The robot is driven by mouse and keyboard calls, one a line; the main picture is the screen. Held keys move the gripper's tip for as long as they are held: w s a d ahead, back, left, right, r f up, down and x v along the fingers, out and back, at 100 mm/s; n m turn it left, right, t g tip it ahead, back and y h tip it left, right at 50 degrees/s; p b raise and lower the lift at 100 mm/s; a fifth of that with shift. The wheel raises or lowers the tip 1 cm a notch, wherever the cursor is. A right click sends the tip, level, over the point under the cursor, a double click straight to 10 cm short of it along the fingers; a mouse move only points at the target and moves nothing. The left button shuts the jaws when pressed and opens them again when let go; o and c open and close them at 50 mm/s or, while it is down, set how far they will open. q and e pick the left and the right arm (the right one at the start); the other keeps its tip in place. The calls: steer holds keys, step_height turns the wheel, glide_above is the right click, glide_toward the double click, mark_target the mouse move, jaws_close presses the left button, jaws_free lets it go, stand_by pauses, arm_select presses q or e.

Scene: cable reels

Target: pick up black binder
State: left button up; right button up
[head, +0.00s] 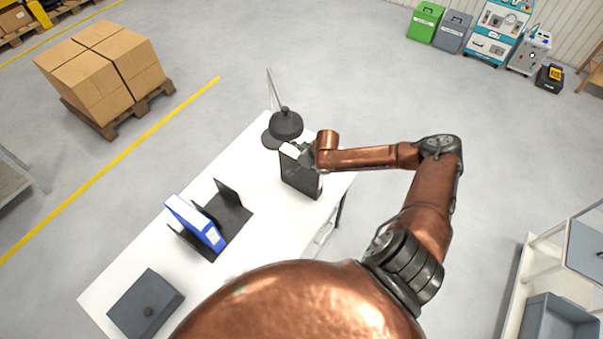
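The black binder (298,179) stands upright near the far right end of the white table (262,205). A strip of white shows along its top edge. My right gripper (309,157) is at the binder's upper right part, overlapping it in the picture. Its fingers are small and dark against the binder, so I cannot tell whether they are closed on it. I also cannot tell whether the binder is clear of the table. My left gripper is not in view.
A black desk lamp (284,126) stands close behind the binder. A blue binder (195,222) sits in a dark holder (234,216) farther left. A dark grey box (146,304) lies at the near left. Bare tabletop separates the holder from the black binder.

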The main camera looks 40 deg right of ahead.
steer(key=shift+f+p, duration=0.25)
steer(key=shift+p, duration=0.05)
stand_by(0.5)
jaws_close()
stand_by(0.7)
